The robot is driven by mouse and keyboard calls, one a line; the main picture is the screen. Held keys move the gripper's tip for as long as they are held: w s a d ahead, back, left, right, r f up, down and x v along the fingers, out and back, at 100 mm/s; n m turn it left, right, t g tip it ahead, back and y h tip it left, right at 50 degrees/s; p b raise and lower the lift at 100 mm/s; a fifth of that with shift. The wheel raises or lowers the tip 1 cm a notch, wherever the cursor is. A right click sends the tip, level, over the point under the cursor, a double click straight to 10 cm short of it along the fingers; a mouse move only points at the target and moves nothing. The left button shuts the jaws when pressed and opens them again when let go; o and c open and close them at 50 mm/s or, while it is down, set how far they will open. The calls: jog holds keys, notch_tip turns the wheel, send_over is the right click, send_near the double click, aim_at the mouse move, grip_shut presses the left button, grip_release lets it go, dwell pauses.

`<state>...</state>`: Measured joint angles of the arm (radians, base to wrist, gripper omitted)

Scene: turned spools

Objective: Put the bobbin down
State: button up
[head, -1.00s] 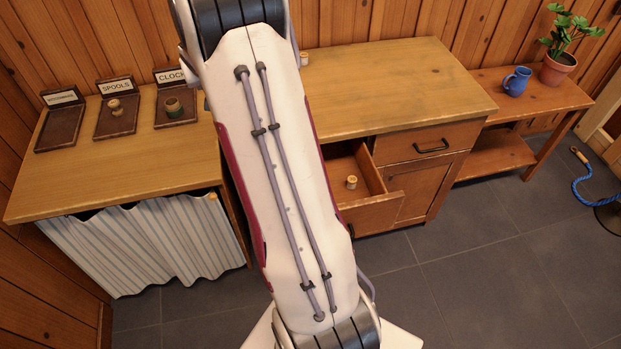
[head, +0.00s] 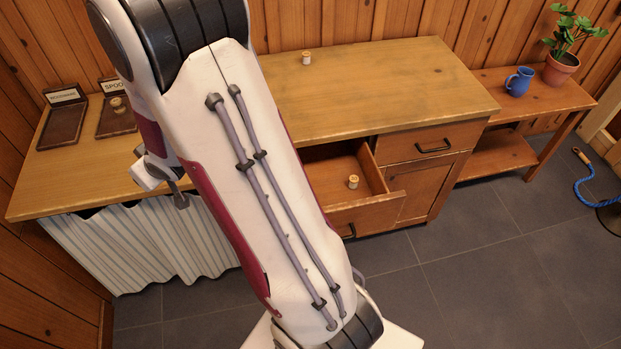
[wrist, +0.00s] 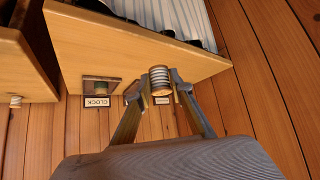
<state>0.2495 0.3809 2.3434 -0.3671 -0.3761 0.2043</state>
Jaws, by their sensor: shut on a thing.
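My gripper (wrist: 159,92) shows in the wrist view, with its two fingers shut on a bobbin (wrist: 160,76) wound with grey thread. The bobbin is held over the wooden counter, and it partly covers a labelled place behind it whose sign I cannot read. In the head view my arm hides the held bobbin. The counter (head: 60,185) at the left carries a dark tray with an unreadable sign (head: 63,125) and the SPOOLS tray (head: 107,128) with a pale spool (head: 117,104) on it.
A second counter (head: 400,85) at the right has a small spool (head: 306,57) at its back edge. Its open drawer (head: 372,208) holds another spool (head: 353,181). A blue mug (head: 518,81) and potted plant (head: 561,67) stand on a side table. A striped curtain (head: 150,245) hangs under the left counter.

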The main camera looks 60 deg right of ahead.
jog(key=shift+w+d+f+n+y, duration=0.15)
jog(key=shift+d+n+y, duration=0.15)
jog(key=shift+n+y, duration=0.15)
jog(key=s+d+f+n+y, duration=0.1)
jog(key=s+d+f+n, duration=0.1)
jog(key=d, duration=0.7)
jog(key=s+d+f+n+y, duration=0.2)
jog(key=d, duration=0.7)
jog(key=s+d+f, duration=0.2)
jog(key=s+d, duration=0.1)
jog(key=s, duration=0.3)
jog(key=s+d+f+n+g+y, duration=0.1)
jog(key=s+d+f, duration=0.1)
jog(key=s, duration=0.4)
jog(key=s+d+f+n, duration=0.1)
jog(key=s+d+f, duration=0.1)
jog(key=s, duration=0.5)
jog(key=shift+d+f+g, duration=0.25)
jog(key=shift+d+g, duration=0.05)
jog(key=shift+d, duration=0.6)
jog(key=shift+f+n+y, duration=0.1)
jog(key=shift+n+y, duration=0.15)
jog(key=shift+f, duration=6.8)
